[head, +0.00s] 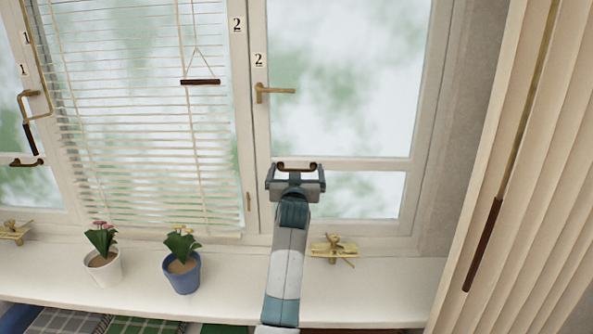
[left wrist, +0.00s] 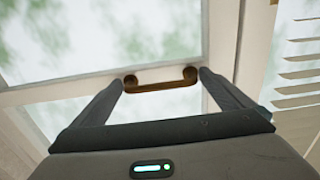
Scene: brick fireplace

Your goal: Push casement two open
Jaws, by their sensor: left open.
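Casement two (head: 425,95) is the white framed window at the right, with number 2 labels at its left edge. Its brass lever handle (head: 275,91) points right, level. A brown pull handle (head: 297,166) sits on its crossbar. I cannot tell any gap at the frame. My left gripper (head: 296,178) is open at the pull handle. In the left wrist view the pull handle (left wrist: 161,86) lies between the two fingertips (left wrist: 162,82), one near each end; I cannot tell whether they touch. My right gripper is not in view.
A brass fitting (head: 333,250) lies on the sill (head: 375,285) below the casement. Two potted plants, white (head: 103,267) and blue (head: 182,273), stand left of my arm. A blind (head: 140,130) hangs left; a curtain (head: 500,170) hangs right.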

